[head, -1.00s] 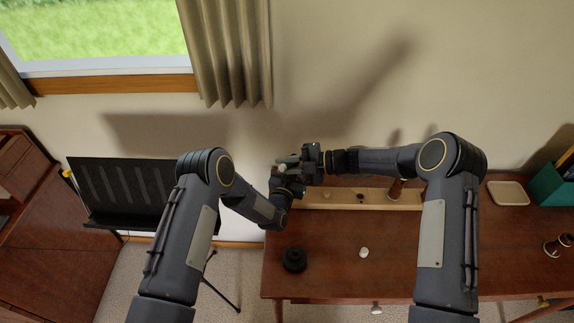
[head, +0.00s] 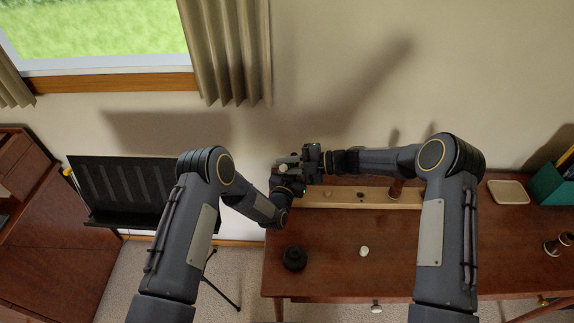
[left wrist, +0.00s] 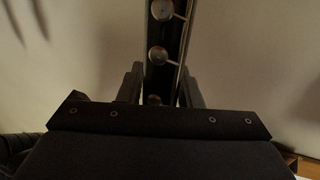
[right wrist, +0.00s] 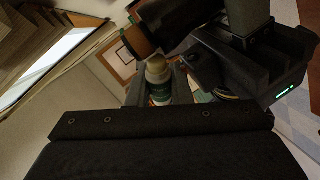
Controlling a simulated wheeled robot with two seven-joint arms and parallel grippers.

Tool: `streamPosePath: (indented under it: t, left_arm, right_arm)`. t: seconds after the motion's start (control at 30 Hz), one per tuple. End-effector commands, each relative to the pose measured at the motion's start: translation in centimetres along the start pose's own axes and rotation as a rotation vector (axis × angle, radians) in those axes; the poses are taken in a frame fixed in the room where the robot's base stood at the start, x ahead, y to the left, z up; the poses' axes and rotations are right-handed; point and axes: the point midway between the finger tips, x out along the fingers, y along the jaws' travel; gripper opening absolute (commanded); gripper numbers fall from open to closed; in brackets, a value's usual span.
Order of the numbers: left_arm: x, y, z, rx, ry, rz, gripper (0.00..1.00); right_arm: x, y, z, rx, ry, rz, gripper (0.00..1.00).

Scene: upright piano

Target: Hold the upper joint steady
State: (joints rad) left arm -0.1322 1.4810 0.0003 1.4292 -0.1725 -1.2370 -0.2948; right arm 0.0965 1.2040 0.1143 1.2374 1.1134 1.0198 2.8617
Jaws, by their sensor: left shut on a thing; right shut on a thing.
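The upper joint (left wrist: 160,60) is a dark tube with round metal keys, seen in the left wrist view. My left gripper (left wrist: 160,92) is shut on it, one finger on each side. In the right wrist view the joint's end (right wrist: 180,18) shows, with a brown cork-like band (right wrist: 138,42). My right gripper (right wrist: 161,88) is shut on a small white tube (right wrist: 158,75) with a green label, its tip close below the joint; I cannot tell whether they touch. In the head view my right gripper (head: 312,162) and left gripper (head: 288,182) are close together above the desk's far left corner.
The desk (head: 330,280) carries a long pale wooden holder (head: 425,196), a round black piece (head: 293,258) and a small white piece (head: 364,252). A tray (head: 508,192) and a teal box (head: 552,186) are at the right. A black music stand (head: 120,190) stands left.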

Motion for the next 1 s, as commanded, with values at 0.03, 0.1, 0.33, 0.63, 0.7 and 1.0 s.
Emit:
streamPosePath:
  t: [0.03,0.1,0.33,0.63,0.7,1.0]
  left_arm:
    - [-0.01,0.03,0.02,0.000,-0.001,0.001,0.04]
    - [-0.01,0.03,0.02,0.000,0.000,0.001,0.04]
    - [-0.01,0.03,0.02,0.000,0.000,0.001,0.04]
    - [-0.01,0.02,0.02,0.000,0.000,0.000,0.04]
    - [-0.01,0.01,0.03,0.000,-0.001,0.000,0.04]
    - [-0.02,0.01,0.03,0.000,-0.001,0.000,0.04]
  right_arm:
    - [0.11,0.06,0.01,-0.001,0.000,0.000,0.00]
    - [0.16,0.11,0.03,-0.001,0.000,0.000,0.00]
    - [0.14,0.13,0.04,-0.001,-0.001,0.000,0.00]
    - [-0.05,0.51,-0.30,0.000,0.000,0.000,0.00]
    - [-0.06,0.54,-0.34,0.000,0.000,0.000,0.00]
    - [0.04,0.57,-0.33,0.000,0.000,0.000,0.00]
